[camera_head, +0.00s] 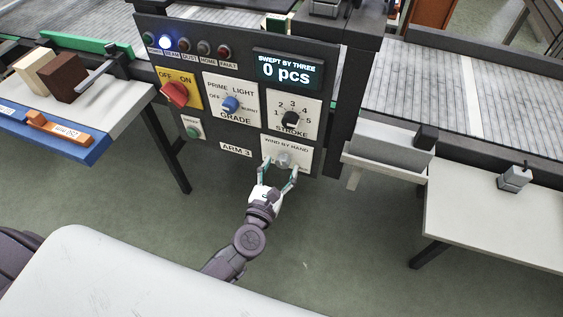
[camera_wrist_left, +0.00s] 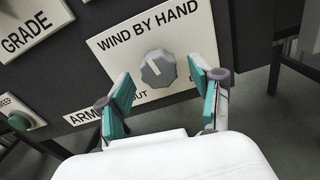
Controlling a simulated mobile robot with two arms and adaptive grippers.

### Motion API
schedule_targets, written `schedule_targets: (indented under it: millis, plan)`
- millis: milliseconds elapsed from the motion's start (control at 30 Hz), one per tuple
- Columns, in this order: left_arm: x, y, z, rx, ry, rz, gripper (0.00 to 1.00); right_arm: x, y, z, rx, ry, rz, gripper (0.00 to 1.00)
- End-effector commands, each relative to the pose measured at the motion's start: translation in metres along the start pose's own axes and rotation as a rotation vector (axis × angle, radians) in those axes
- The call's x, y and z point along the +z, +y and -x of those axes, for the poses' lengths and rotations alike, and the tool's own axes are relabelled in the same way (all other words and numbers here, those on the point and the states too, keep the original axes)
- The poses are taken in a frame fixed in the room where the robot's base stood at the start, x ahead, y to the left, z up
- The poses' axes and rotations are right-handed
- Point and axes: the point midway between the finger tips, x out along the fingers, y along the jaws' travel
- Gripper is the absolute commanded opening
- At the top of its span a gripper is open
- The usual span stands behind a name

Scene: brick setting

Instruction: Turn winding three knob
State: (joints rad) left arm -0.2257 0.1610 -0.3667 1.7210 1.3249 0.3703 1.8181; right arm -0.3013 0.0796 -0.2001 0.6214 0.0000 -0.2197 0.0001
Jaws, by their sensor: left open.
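The winding knob is a grey faceted knob (camera_wrist_left: 158,69) with a white pointer line, on a white plate marked WIND BY HAND (camera_wrist_left: 112,52). In the head view the knob (camera_head: 283,160) sits at the lower right of the dark control panel (camera_head: 230,135). My left gripper (camera_head: 280,168) is open in front of this plate, its fingers on either side of the knob. In the left wrist view the teal-padded fingers (camera_wrist_left: 163,88) stand apart with the knob between and slightly beyond them; I see no contact. The lower plate lettering is partly hidden. My right gripper is not in view.
The panel also carries a red OFF/ON switch (camera_head: 174,94), a blue GRADE knob (camera_head: 230,104), a black STROKE knob (camera_head: 290,119) and a green button (camera_head: 192,131). The display (camera_head: 287,71) reads 0 pcs. A grey box (camera_head: 388,148) juts out right of the panel.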

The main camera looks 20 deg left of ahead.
Motion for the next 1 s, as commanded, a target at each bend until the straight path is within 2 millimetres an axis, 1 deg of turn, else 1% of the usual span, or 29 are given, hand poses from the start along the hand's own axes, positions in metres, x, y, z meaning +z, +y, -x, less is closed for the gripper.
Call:
schedule_targets:
  millis: [33, 133, 433, 467, 800, 1000]
  plan:
    - [0.0009, 0.0, -0.0053, 0.0, -0.001, 0.0, 0.65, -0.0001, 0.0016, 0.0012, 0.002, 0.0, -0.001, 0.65]
    - [0.0003, 0.0, -0.0107, 0.001, 0.0, 0.001, 0.65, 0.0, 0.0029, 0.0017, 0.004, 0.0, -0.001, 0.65]
    - [-0.0002, 0.0, -0.0127, 0.0, 0.0, 0.001, 0.65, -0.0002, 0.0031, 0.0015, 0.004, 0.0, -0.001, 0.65]
    - [-0.0002, 0.0, -0.0127, 0.0, 0.0, 0.001, 0.62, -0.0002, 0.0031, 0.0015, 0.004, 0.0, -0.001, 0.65]
    - [-0.0002, -0.0001, -0.0124, 0.0, 0.0, 0.001, 0.05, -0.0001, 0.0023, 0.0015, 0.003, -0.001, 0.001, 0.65]
    - [-0.0001, 0.0, -0.0123, 0.0, 0.001, -0.011, 0.05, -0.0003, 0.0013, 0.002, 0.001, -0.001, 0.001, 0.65]
